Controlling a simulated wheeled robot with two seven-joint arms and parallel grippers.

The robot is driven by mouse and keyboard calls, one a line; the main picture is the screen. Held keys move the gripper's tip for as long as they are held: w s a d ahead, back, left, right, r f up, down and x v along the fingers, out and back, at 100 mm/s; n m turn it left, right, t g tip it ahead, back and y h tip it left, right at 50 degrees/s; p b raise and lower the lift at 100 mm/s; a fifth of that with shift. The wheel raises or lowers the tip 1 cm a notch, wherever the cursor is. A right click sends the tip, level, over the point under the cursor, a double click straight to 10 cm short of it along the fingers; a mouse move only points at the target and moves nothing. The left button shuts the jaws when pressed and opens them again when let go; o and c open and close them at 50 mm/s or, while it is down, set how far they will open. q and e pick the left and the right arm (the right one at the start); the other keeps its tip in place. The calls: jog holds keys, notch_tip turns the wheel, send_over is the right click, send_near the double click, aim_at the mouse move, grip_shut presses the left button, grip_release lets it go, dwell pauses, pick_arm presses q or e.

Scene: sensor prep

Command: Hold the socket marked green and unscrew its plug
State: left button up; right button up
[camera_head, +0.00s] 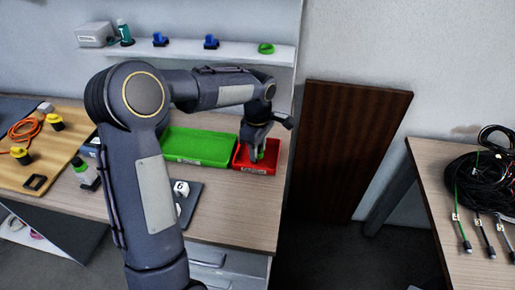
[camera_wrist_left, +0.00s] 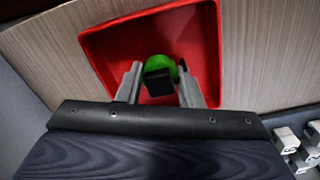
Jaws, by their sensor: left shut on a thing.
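My left gripper (camera_head: 257,150) reaches down into the red bin (camera_head: 243,168) on the workbench. In the left wrist view, its fingers (camera_wrist_left: 157,76) are shut on a small green and black piece (camera_wrist_left: 161,69). The piece is over or inside the red bin (camera_wrist_left: 127,54); I cannot tell whether it touches the floor. I cannot tell whether it is the plug. On the right table, several cable ends hang from a black coil, one on a green cable (camera_head: 458,217). My right gripper is out of view.
A green bin (camera_head: 200,147) stands left of the red one. A wooden board (camera_head: 25,165) holds yellow-and-black pieces and an orange cable. A brown panel (camera_head: 345,150) leans between the tables.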

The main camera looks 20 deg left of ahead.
pick_arm(q)
jog(key=shift+f, duration=0.1)
jog(key=shift+f, duration=0.15)
jog(key=o, duration=1.1)
jog(key=shift+c, duration=0.2)
